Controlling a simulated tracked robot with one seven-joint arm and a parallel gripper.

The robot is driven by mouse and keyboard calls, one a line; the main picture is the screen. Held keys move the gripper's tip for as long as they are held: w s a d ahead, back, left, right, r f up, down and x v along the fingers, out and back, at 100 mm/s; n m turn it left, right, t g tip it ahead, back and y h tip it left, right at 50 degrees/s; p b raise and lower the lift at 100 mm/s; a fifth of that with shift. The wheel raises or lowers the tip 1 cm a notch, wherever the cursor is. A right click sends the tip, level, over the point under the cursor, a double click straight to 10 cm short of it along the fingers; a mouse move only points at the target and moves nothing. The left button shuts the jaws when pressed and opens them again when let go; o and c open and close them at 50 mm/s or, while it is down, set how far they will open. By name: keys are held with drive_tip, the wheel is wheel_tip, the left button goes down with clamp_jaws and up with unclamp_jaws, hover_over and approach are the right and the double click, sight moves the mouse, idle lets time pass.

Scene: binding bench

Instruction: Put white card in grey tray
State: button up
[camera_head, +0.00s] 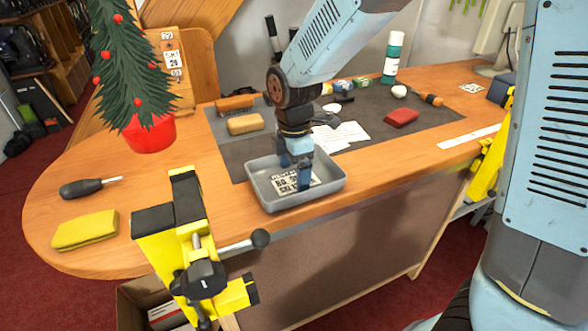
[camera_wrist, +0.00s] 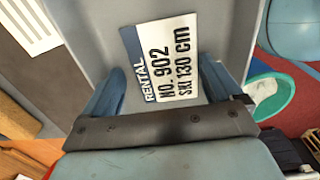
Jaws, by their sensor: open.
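The white card (camera_head: 285,184), printed with black text, lies inside the grey tray (camera_head: 261,200) on the bench. In the wrist view the card (camera_wrist: 160,55) reads "RENTAL NO. 902 SKI 130 cm" and rests on the tray floor (camera_wrist: 102,22). My gripper (camera_head: 303,178) is over the tray, pointing down, with its fingers low near the card. In the wrist view its two blue fingers (camera_wrist: 158,88) stand apart on either side of the card's near end. Whether they touch the card or the tray floor I cannot tell.
A yellow clamp (camera_head: 185,240) stands at the front edge, left of the tray. A yellow sponge (camera_head: 85,230) and a screwdriver (camera_head: 88,187) lie at the left. A small tree in a red pot (camera_head: 149,134) stands behind. The dark mat (camera_head: 232,160) holds a brush, papers and a red item.

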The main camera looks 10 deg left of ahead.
sight(294, 178)
drive_tip(key=shift+s+d+f, duration=0.1)
drive_tip(key=shift+s+f, duration=0.1)
wheel_tip(294, 178, up, 13)
drive_tip(key=shift+f, duration=0.2)
drive_tip(key=shift+w, duration=0.15)
drive_tip(key=s+d+r+m+t+y, duration=0.1)
drive_tip(key=d+r+m, duration=0.2)
drive_tip(key=d+m, duration=0.45)
drive_tip(key=s+d+r+m+t, duration=0.1)
drive_tip(key=d+r+m+t, duration=0.2)
drive_tip(key=d, duration=0.8)
drive_tip(key=s+d+m+t+h, duration=0.1)
drive_tip(key=s+d+m, duration=0.8)
drive_tip(key=d+m, duration=0.3)
drive_tip(key=shift+r+m+t, duration=0.3)
drive_tip(key=shift+r+m, duration=0.1)
drive_tip(key=shift+m, duration=0.55)
